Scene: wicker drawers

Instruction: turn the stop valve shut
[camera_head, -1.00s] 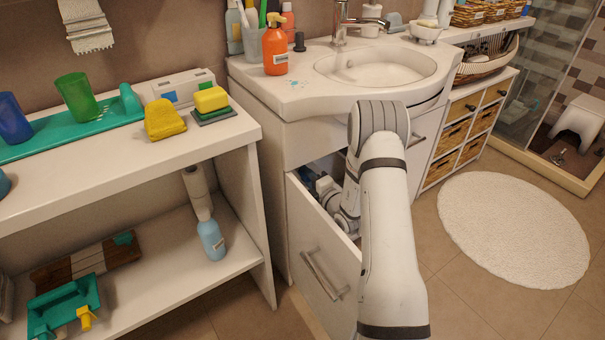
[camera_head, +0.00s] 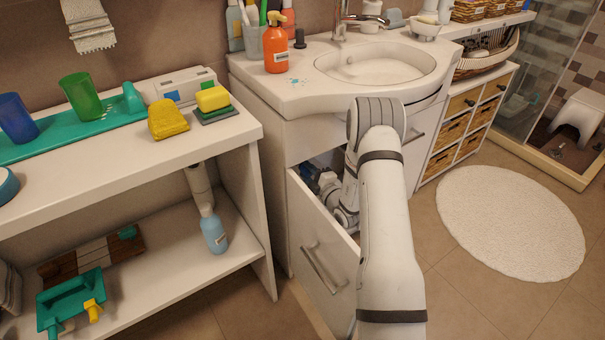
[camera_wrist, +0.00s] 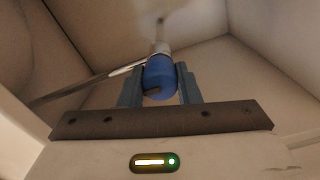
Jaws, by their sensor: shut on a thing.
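The stop valve's blue handle (camera_wrist: 159,77) sits between the two fingers of my gripper (camera_wrist: 160,86) in the wrist view, and the fingers are shut on it. A pale pipe or fitting (camera_wrist: 159,47) runs back from the blue handle toward the cabinet wall. A thin metal rod or pipe (camera_wrist: 95,82) reaches in from the left beside it. In the head view my arm goes down into the open front of the sink cabinet (camera_head: 299,135).
The cabinet's door or drawer front (camera_head: 325,265) stands open just left of my arm. A white shelf unit (camera_head: 262,215) with cleaning things stands to the left. A round white rug (camera_head: 510,222) lies on the floor to the right, with free floor around it.

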